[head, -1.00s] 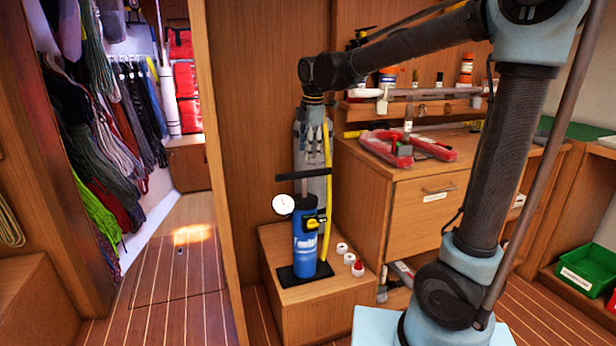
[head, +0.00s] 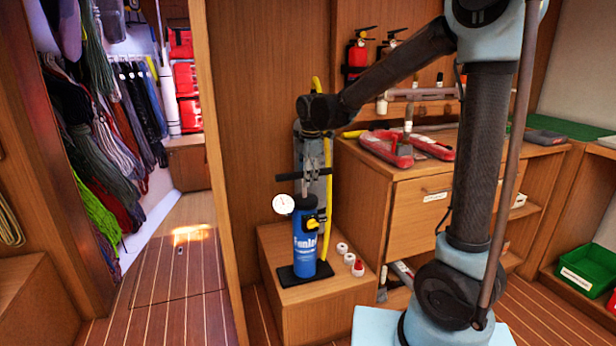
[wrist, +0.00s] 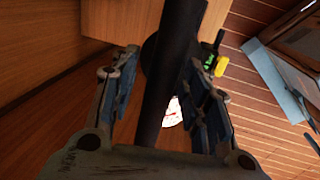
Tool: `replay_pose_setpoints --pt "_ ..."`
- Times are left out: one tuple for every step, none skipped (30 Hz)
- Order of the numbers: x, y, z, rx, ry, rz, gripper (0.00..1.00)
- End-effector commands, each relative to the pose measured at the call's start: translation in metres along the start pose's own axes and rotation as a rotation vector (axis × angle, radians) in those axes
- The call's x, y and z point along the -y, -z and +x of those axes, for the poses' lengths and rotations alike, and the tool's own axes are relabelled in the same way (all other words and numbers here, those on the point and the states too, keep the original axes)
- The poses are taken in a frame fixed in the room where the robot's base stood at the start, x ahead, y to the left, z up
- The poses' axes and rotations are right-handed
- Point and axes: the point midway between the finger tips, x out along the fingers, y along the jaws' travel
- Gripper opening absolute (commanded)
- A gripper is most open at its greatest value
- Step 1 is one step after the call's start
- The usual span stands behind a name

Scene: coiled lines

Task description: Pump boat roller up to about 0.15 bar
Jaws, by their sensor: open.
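The blue hand pump (head: 305,240) stands upright on a black foot plate (head: 290,276) on a low wooden box. Its dark T-handle (head: 289,177) is at the top, close above the barrel. A round white gauge (head: 283,204) is beside the barrel top; it shows partly in the wrist view (wrist: 172,113), its reading too small to tell. A yellow hose (head: 328,205) rises behind the pump. My gripper (head: 313,160) is open at the handle; the wrist view shows the handle bar (wrist: 172,75) between the fingers.
White caps (head: 342,249) and a red-and-white bottle (head: 358,268) sit right of the pump on the wooden box (head: 330,300). A drawer cabinet (head: 425,205) with a red item (head: 385,147) on top stands close to the right. Open floor (head: 180,290) lies left.

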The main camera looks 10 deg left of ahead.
Motion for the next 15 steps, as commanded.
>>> replay_pose_setpoints --pt "0.0000 0.0000 -0.0001 0.000 0.000 0.000 0.43" --pt "0.0000 0.0000 -0.0001 0.000 0.000 0.000 0.43" --pt "0.0001 0.0000 -0.0002 0.000 0.000 0.000 0.41" --pt "0.0001 0.0000 -0.0002 0.000 0.000 0.000 0.34" --pt "0.0001 0.0000 -0.0002 0.000 0.000 0.000 0.27" --pt "0.0001 0.0000 -0.0002 0.000 0.000 0.000 0.18" --pt "0.0001 0.0001 -0.0003 0.000 0.000 0.000 0.11" --pt "0.0000 0.0001 -0.0003 0.000 0.000 0.000 0.04" --pt "-0.0001 0.0001 -0.0003 0.000 -0.001 0.000 0.00" --pt "-0.0002 0.0001 -0.0004 0.000 -0.001 0.000 0.00" --pt "-0.0003 0.0001 -0.0004 0.000 -0.001 0.000 0.00" --pt "-0.0005 0.0001 -0.0004 0.000 -0.001 0.000 0.00" --pt "-0.0006 0.0001 -0.0001 0.000 -0.001 0.000 0.00" --pt "-0.0006 0.0001 0.0005 0.000 -0.002 0.000 0.00" --pt "-0.0006 0.0002 0.0020 0.000 -0.002 0.000 0.00"
